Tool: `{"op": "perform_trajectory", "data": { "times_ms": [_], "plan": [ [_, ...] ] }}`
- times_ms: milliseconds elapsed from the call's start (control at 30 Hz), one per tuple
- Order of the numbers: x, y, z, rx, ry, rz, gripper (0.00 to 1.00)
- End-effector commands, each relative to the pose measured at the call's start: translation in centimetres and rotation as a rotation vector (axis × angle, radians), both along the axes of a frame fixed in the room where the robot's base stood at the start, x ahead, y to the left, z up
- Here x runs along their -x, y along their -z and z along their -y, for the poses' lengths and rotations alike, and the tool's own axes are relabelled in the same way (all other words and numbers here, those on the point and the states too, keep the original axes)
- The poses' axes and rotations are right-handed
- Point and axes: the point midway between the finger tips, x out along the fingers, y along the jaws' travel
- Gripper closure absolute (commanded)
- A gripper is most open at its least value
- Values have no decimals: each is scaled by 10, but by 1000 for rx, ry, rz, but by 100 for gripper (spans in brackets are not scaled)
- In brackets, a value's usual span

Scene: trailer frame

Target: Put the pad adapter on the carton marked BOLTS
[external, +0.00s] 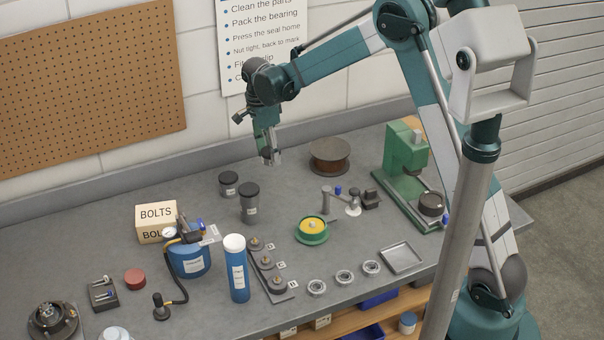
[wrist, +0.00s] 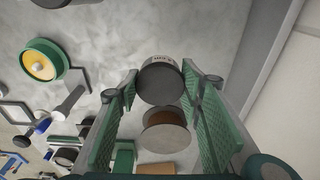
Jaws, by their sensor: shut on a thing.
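My gripper (external: 269,157) hangs high over the back of the bench, between the dark jars and the brown spool. In the wrist view my gripper (wrist: 160,76) is closed on a short dark grey round piece (wrist: 160,85) with a pale lettered band. I take this to be the pad adapter; its lettering is too small to read. In the external view it barely shows at the fingertips. The carton marked BOLTS (external: 156,224) stands at the left rear of the bench, well left of my gripper. Its top looks clear.
Two dark jars (external: 249,203) stand between my gripper and the carton. A blue tank (external: 190,262) with a gauge and hose stands close in front of the carton, beside a blue bottle (external: 238,272). A brown spool (external: 329,157) and green press (external: 404,170) stand to the right.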

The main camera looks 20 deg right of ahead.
Motion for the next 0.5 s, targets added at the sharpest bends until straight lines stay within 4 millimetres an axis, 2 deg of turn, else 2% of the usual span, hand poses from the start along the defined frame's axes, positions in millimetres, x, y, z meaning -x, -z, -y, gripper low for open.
{"op": "perform_trajectory", "data": {
  "times_ms": [267,367,500],
  "plan": [
    [0,-1,-2,0,-1,0,81],
    [-1,-2,-8,0,-3,0,81],
    [-2,-7,-26,0,-9,0,81]
  ]
}}
